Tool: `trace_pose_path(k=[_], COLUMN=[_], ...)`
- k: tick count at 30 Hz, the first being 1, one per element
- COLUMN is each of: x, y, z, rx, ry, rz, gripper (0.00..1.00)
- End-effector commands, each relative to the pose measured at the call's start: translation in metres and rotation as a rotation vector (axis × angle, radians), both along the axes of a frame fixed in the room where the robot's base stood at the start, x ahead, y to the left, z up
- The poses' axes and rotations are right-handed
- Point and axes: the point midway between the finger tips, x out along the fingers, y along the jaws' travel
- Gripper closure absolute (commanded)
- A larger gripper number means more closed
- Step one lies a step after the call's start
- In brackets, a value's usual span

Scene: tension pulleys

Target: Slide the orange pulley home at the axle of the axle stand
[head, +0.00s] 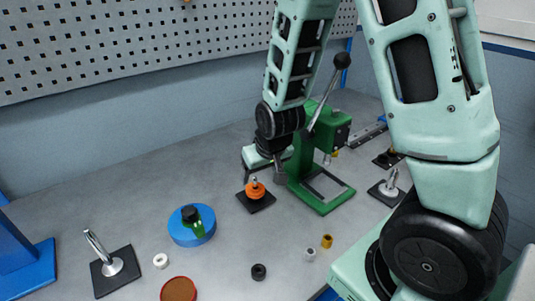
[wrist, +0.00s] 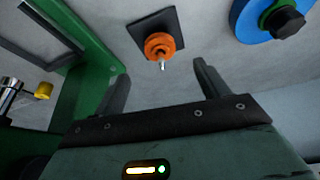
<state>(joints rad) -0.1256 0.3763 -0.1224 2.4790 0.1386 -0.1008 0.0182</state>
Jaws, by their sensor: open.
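The orange pulley (head: 255,189) is on the upright axle of a small stand with a black square base (head: 263,205), in the middle of the bench. In the wrist view the orange pulley (wrist: 159,46) is around the axle, whose silver tip (wrist: 162,65) sticks out beyond it. The stand's base (wrist: 138,30) lies behind it. I cannot tell whether the pulley is fully seated. My gripper (wrist: 162,78) is open and empty, its two fingers apart, with the pulley ahead of the gap and not touched. In the head view my arm partly hides the gripper.
A green press (head: 320,185) stands close right of the stand. Other stands with silver axles are at left (head: 112,265) and right (head: 388,190). Small rings lie in front.

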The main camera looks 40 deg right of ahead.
Motion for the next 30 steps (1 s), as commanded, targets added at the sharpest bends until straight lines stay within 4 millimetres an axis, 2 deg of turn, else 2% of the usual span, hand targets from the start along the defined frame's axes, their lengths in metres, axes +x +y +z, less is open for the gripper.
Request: trace_pose_path(k=[1, 6, 12, 18, 30], x=[-0.003, -0.016, -0.027, -0.032, -0.032], y=[0.002, 0.004, 0.004, 0.005, 0.004], z=[0.013, 0.045, 0.070, 0.078, 0.078], rx=[-0.001, -0.001, -0.001, -0.001, 0.000], ry=[-0.006, -0.004, -0.001, 0.000, 0.000], rz=[0.003, 0.005, 0.003, 0.002, 0.000], gripper=[0.26, 0.26, 0.26, 0.26, 0.26])
